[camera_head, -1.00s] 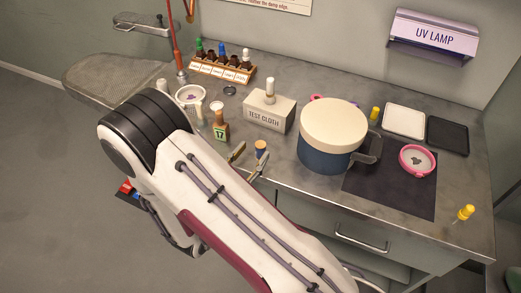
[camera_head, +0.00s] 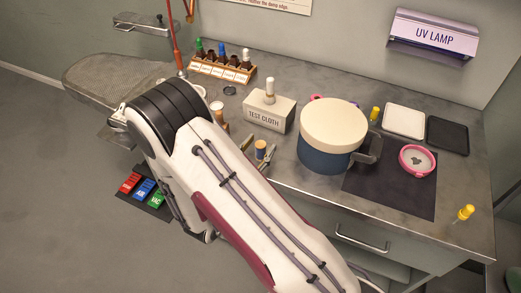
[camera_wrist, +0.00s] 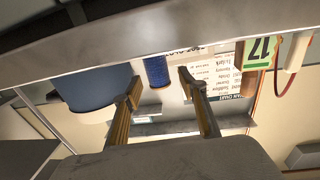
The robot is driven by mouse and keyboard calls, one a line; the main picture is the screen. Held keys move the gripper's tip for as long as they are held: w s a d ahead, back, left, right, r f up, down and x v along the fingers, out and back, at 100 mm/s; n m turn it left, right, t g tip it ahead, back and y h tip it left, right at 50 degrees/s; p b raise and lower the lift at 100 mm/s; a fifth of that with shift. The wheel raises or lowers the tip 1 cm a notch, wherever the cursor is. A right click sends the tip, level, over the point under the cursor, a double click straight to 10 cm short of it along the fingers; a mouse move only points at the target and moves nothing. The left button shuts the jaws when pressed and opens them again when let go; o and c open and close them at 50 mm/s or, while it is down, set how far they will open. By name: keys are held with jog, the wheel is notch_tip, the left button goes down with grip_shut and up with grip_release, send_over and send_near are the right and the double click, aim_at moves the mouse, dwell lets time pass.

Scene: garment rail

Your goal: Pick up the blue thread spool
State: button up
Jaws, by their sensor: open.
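The blue thread spool (camera_head: 260,147) stands upright near the front edge of the bench, left of the large blue pot in the head view. Its light top shows there; my gripper partly hides its body. My gripper (camera_head: 257,148) is open, with one finger to each side of the spool in the picture. In the wrist view, which is upside down, the blue spool (camera_wrist: 156,70) shows in the gap between the two fingertips (camera_wrist: 161,86). Gaps show on both sides of it, and I cannot tell how deep it sits between the fingers.
A blue pot with a cream lid (camera_head: 333,125) stands right of the spool. The test cloth block (camera_head: 268,112) is behind it. Colored floor blocks (camera_head: 144,189) lie below left.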

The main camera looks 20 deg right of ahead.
jog(key=shift+w+d, duration=0.4)
jog(key=shift+d, duration=0.05)
jog(key=shift+c, duration=0.4)
jog(key=c, duration=0.9)
